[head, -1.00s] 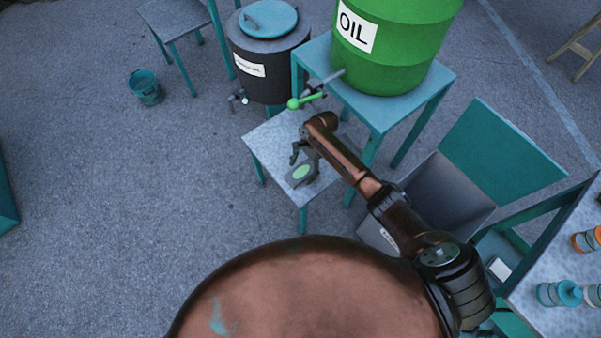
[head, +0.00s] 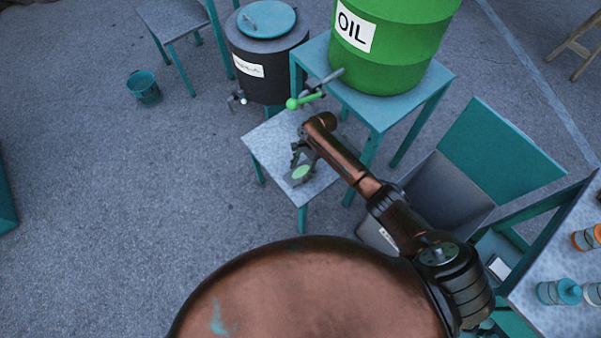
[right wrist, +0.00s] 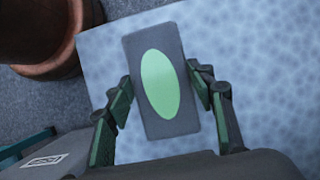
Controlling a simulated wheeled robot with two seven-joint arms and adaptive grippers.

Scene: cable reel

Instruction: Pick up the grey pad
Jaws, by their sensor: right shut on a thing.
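The grey pad (right wrist: 176,40) is a flat dark grey rectangle with a green oval on its top. In the right wrist view it lies between the two fingers of my right gripper (right wrist: 163,98), which touch its long sides. In the head view the pad (head: 299,182) shows at the front of the small low table (head: 265,140). My right gripper (head: 300,164) is shut on it there. I cannot tell whether the pad is clear of the tabletop. My left gripper is not in view.
A green oil drum (head: 400,40) on a taller table stands behind, its tap with a green handle (head: 304,101) over the low table. A dark barrel (head: 262,82) stands behind left. A grey bin (head: 445,190) is at right. A bucket (head: 145,90) stands on open floor.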

